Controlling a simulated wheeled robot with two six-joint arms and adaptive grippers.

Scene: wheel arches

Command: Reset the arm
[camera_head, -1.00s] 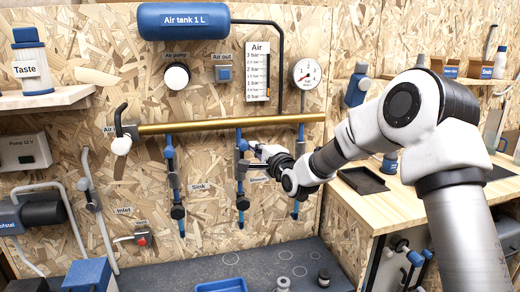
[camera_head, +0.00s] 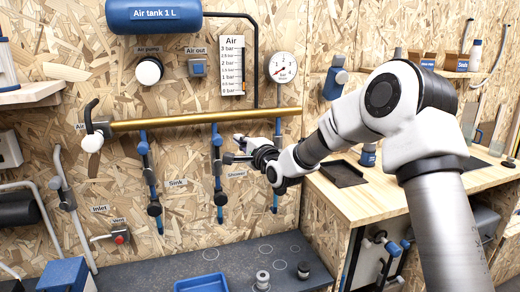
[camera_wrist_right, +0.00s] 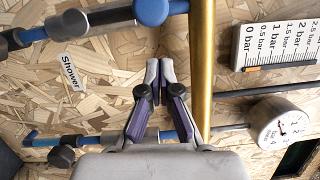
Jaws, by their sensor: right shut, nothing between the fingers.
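My right arm (camera_head: 352,122) reaches in from the right towards the pipe wall. My right gripper (camera_head: 238,140) is in front of the wall, just right of the shower pipe (camera_head: 217,165) and below the brass pipe (camera_head: 190,120). In the right wrist view the gripper (camera_wrist_right: 160,68) has its fingers together with nothing between them. There, the brass pipe (camera_wrist_right: 201,60) runs just right of the fingertips, and a blue round valve part (camera_wrist_right: 151,11) lies beyond them. My left gripper is not in view.
The sink pipe (camera_head: 149,178) hangs further left. The air tank (camera_head: 152,16), air scale (camera_head: 232,65) and pressure gauge (camera_head: 283,67) are above. A dark bench with a blue tray (camera_head: 202,284) is below. A wooden counter (camera_head: 385,196) is on the right.

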